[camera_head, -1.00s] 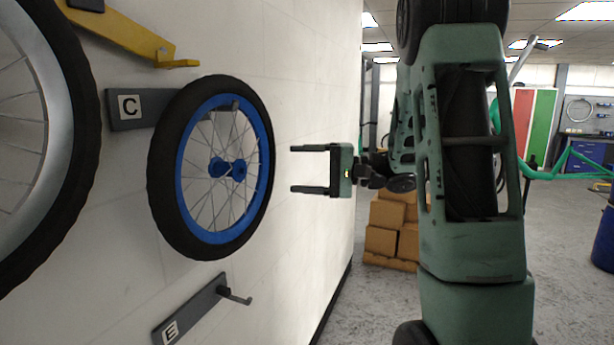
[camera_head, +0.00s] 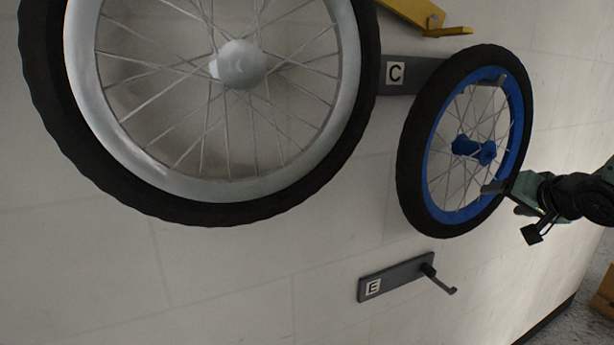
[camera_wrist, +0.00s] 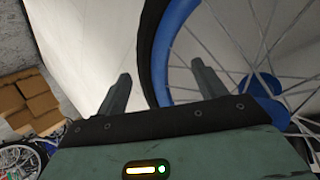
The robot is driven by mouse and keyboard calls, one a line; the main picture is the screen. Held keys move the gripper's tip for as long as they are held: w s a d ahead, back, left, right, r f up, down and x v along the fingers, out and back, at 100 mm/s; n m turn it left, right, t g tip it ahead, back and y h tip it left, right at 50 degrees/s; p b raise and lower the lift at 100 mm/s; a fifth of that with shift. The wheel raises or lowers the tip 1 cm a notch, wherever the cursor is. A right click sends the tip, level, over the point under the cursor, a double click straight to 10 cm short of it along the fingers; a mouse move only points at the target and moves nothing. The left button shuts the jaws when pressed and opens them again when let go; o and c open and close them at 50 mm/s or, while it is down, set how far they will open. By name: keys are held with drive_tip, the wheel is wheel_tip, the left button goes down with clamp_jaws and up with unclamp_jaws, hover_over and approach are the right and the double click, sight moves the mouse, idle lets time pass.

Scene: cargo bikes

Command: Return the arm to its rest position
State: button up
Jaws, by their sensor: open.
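My gripper (camera_head: 492,187) is open at the right edge of the blue-rimmed wheel (camera_head: 519,125) in the head view. That wheel hangs on the wall at the bracket marked C (camera_head: 394,73). In the wrist view, my gripper's two fingers (camera_wrist: 160,78) are spread apart. The black tyre and blue rim (camera_wrist: 163,60) run between them; the left finger is over the wall side and the right one over the spokes. I cannot tell whether either finger touches the wheel. Most of my arm is out of the head view.
A large silver-rimmed wheel (camera_head: 352,60) hangs at left. The empty hook marked E (camera_head: 395,277) juts out below the blue wheel. A yellow bracket (camera_head: 428,18) is above. Cardboard boxes (camera_wrist: 28,98) stand on the floor at left in the wrist view.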

drive_tip(key=s+a+f+n+g, duration=0.6)
drive_tip(key=s+a+f+g, duration=0.35)
drive_tip(key=s+a, duration=0.35)
drive_tip(key=s+a+f+n+g+y+b, duration=0.1)
drive_tip(key=s+a+f+n+g+b, duration=0.2)
drive_tip(key=s+a+n, duration=0.5)
drive_tip(key=s+a+b, duration=0.1)
drive_tip(key=s+a, duration=0.7)
drive_tip(key=a, duration=0.3)
drive_tip(key=shift+f+n, duration=0.15)
drive_tip(key=shift+n, duration=0.15)
